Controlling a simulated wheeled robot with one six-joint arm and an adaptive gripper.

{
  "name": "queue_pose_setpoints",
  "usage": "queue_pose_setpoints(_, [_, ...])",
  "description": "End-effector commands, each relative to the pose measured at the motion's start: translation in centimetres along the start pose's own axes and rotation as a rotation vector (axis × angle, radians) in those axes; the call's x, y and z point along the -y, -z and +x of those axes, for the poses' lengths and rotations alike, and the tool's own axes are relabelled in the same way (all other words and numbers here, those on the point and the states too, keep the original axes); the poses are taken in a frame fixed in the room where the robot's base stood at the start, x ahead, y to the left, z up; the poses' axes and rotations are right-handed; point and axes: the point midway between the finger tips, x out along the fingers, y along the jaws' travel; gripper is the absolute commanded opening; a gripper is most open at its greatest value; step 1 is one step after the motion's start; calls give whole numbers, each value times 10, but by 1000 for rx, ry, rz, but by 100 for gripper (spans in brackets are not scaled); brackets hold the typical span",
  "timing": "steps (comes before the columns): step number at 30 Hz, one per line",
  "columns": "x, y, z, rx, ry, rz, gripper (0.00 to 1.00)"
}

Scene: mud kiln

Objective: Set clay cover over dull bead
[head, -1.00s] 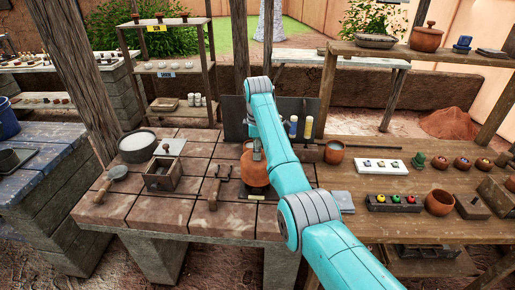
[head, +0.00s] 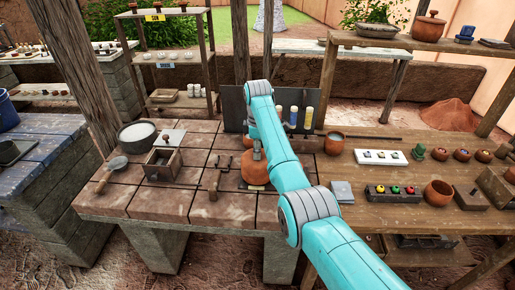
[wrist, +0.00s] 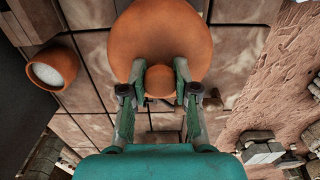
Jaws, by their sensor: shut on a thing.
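The clay cover (head: 255,176), a round orange-brown dome, is at the front middle of the tiled bench, partly behind my arm. My gripper (wrist: 160,82) is shut on the cover's round knob (wrist: 160,80). The broad clay dome (wrist: 160,35) fills the top middle of the wrist view. In the head view my gripper (head: 257,154) is right above the dome. I cannot tell whether the cover's rim touches the bench. No dull bead can be made out; whatever is under the cover is hidden.
A wooden box (head: 162,164) and a bowl of white stuff (head: 138,134) stand farther left. A clay cup (head: 334,143), a white bead tray (head: 380,157) and a dark tray (head: 393,192) with coloured pieces are to the right.

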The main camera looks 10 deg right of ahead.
Motion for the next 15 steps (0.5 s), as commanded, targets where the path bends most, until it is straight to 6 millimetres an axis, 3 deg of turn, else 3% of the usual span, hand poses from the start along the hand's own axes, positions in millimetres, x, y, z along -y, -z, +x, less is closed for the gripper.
queue_pose_setpoints(11, [0,0,13,-1,-2,0,0])
queue_pose_setpoints(12, [0,0,13,-1,-2,0,34])
queue_pose_setpoints(15, [0,0,14,-1,-1,0,59])
